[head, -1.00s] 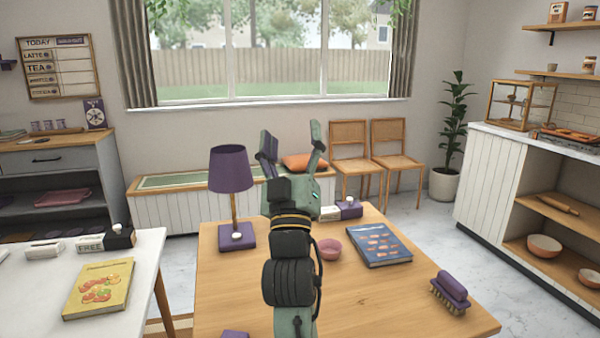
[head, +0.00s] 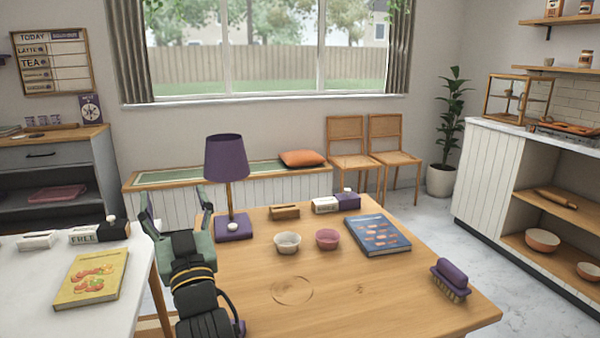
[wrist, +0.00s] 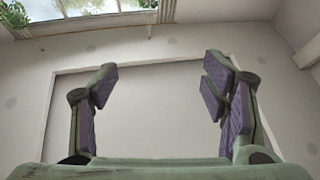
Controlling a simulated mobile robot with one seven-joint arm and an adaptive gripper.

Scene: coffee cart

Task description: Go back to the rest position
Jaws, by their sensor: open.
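My gripper (head: 176,207) is at the lower left of the head view, over the left edge of the wooden table (head: 350,295), in front of the purple lamp (head: 227,160). Its fingers point up and stand apart. In the wrist view my gripper (wrist: 163,90) shows its two purple-padded fingers spread wide, with nothing between them. Behind them are only a plain wall and part of a window.
On the table stand a white bowl (head: 287,243), a pink bowl (head: 328,239), a blue book (head: 377,235) and a purple brush (head: 451,279). A white counter (head: 40,275) with a yellow book (head: 92,277) is at left. The table's front middle is clear.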

